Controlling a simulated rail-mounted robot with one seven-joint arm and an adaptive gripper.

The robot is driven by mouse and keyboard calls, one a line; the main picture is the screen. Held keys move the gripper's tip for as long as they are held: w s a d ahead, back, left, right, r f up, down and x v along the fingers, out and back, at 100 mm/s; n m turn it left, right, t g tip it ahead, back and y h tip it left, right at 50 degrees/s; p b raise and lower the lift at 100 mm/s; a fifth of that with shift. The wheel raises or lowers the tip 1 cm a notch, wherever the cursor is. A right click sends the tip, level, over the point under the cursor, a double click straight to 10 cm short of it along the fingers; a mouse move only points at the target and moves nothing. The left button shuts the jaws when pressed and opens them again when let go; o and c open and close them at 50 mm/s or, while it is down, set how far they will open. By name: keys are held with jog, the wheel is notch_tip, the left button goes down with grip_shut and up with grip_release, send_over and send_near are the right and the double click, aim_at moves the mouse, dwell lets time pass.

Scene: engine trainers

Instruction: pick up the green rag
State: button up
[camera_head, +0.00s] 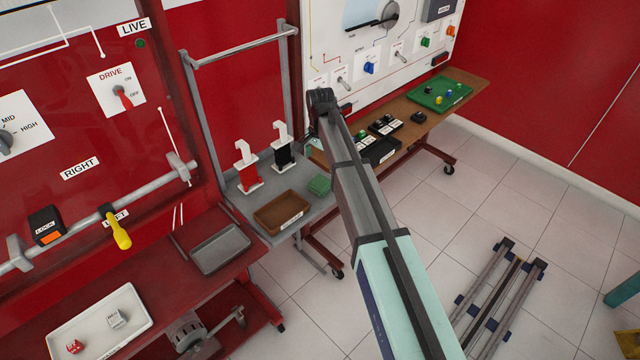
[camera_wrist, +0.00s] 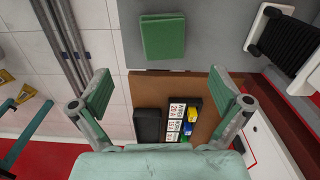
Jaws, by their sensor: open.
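The green rag (camera_head: 319,185) is a small folded square lying on the grey shelf (camera_head: 243,208), near its right edge. In the wrist view the green rag (camera_wrist: 162,37) lies flat at the top centre, beyond the fingertips and midway between them sideways. My gripper (camera_wrist: 162,88) is open and empty, its two fingers spread wide and apart from the rag. In the head view my arm comes up from the bottom and mostly hides the gripper.
A wooden table (camera_head: 414,126) stands to the right, holding dark boxes and a green tray (camera_head: 440,93). Metal rails (camera_head: 498,290) lie on the floor.

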aim_at(320, 182)
jog(key=shift+w+f+p, duration=0.15)
jog(key=shift+f+p, duration=0.55)
jog(key=shift+f, duration=1.85)
jog(key=shift+w+f+p, duration=0.1)
jog(key=shift+f+p, duration=0.6)
jog(key=shift+f, duration=1.8)
jog(key=c, duration=1.2)
